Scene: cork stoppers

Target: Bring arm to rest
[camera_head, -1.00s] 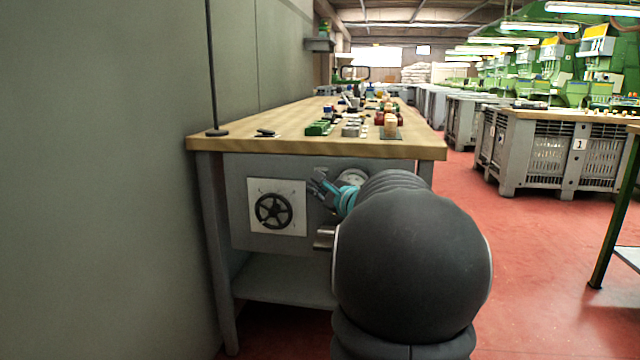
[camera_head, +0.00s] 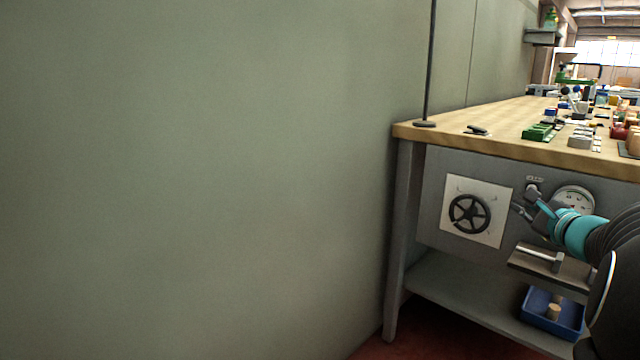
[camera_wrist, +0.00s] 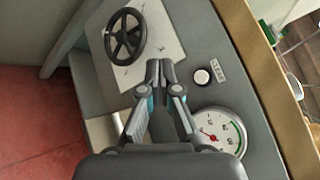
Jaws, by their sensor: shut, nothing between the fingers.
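My gripper (camera_head: 524,203) is in front of the bench's grey front panel, between a black handwheel (camera_head: 470,213) on a white plate and a round dial gauge (camera_head: 573,201). In the wrist view my gripper (camera_wrist: 160,66) shows its two fingertips together, with nothing between them. The handwheel (camera_wrist: 125,36) is above and left of the fingertips there, and the gauge (camera_wrist: 216,132) is below and right. I cannot tell whether the fingers touch the panel. My dark arm enters from the right edge of the head view.
The wooden bench top (camera_head: 460,128) carries several items, among them a green block (camera_head: 538,132). A blue bin (camera_head: 551,312) with a cork stopper (camera_head: 553,311) sits on the lower shelf. A grey wall (camera_head: 200,180) fills the left.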

